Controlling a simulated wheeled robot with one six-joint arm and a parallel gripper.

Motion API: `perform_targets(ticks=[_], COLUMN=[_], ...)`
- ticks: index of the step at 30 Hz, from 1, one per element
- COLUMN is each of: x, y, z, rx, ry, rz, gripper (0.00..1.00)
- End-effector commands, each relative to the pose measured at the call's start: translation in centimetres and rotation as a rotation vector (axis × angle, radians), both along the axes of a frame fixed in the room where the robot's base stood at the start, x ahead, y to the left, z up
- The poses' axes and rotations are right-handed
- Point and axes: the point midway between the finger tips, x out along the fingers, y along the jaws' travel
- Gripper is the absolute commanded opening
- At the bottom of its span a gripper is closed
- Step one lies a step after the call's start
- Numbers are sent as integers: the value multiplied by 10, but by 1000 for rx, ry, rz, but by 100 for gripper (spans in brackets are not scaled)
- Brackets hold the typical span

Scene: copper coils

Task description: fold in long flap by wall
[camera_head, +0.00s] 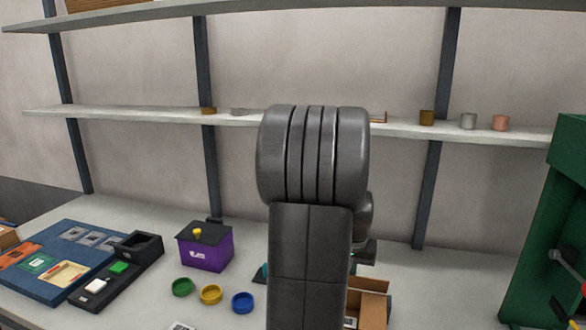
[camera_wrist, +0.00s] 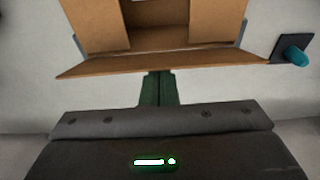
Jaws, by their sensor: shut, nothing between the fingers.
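The open cardboard box (camera_wrist: 155,15) is at the top of the wrist view, and its right part (camera_head: 374,308) shows in the head view beside my arm. The long flap (camera_wrist: 160,64) nearest my gripper is folded outward and spans the box's width. In the head view my arm hides the gripper and much of the box.
A teal object on a dark base (camera_wrist: 294,54) stands right of the box in the wrist view. In the head view, a purple box (camera_head: 206,252) and green, yellow and blue rings (camera_head: 211,294) lie left of my arm. A green cabinet (camera_head: 550,230) stands right. Shelves (camera_head: 200,117) line the wall.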

Motion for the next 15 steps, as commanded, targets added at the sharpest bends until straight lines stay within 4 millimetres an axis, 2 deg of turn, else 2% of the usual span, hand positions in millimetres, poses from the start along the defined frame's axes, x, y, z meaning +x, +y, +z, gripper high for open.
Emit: perform_targets(ticks=[6,15], x=[-11,-12], y=[3,3], z=[5,5], rx=[0,0], ry=[0,0], rz=[0,0], gripper=[0,0])
